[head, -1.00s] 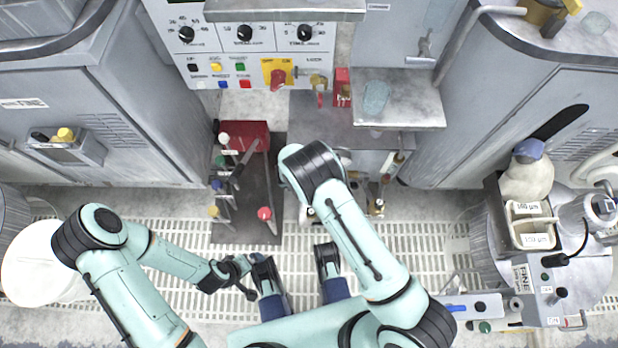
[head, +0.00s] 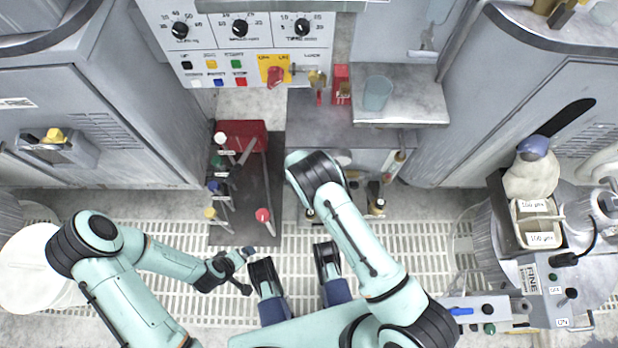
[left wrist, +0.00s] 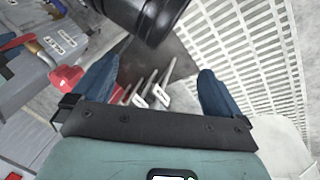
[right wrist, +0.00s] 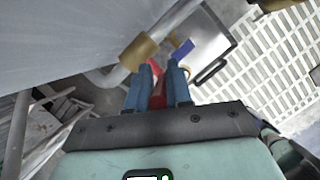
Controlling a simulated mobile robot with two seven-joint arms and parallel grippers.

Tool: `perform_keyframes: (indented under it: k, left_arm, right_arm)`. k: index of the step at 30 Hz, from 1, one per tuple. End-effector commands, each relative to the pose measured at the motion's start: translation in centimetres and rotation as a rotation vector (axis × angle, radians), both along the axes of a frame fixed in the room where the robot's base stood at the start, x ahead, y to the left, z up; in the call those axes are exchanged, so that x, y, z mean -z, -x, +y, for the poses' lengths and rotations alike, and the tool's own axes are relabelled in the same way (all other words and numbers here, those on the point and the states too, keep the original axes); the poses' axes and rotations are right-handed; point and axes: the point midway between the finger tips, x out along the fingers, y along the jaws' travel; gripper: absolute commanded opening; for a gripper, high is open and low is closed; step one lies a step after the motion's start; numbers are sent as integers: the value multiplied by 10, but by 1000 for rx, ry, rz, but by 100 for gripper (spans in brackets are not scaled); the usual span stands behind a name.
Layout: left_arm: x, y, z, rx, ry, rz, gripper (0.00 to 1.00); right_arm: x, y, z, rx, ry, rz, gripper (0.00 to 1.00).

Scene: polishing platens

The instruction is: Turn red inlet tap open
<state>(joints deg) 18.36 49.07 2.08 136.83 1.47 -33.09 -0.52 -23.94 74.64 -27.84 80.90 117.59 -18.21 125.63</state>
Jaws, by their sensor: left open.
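In the right wrist view a red tap handle (right wrist: 157,95) lies between the two blue fingers of my right gripper (right wrist: 161,80). The fingers are close together and look shut on it. A brass fitting (right wrist: 138,52) on a grey pipe and a blue handle (right wrist: 182,48) are just beyond the fingertips. In the head view my right forearm hides the right gripper and that tap. My left gripper (head: 247,270) is open and empty, low over the grated floor; its spread fingers (left wrist: 160,90) show in the left wrist view.
A dark stand (head: 247,225) with several coloured knobs stands left of my right arm. A control panel (head: 240,50) with a red switch (head: 275,77) is behind. A grey shelf (head: 410,100) is at right of it. Open grated floor (head: 150,235) surrounds my left gripper.

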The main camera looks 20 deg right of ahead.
Motion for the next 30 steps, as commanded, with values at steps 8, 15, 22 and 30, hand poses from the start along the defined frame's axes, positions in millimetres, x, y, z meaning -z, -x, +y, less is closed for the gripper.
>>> perform_keyframes:
  k: [8,15,22,30]
  left_arm:
    - [-3,3,-1,3,4,6,100]
    - [-18,21,-11,24,28,55,100]
    - [-33,43,-22,48,57,114,100]
    - [-21,33,-17,37,44,90,100]
  right_arm:
    - [-1,0,-1,1,-15,-5,0]
    - [-2,3,-8,0,-106,-29,0]
    - [2,5,-17,2,-260,-73,0]
    - [10,7,-28,11,-446,-129,0]
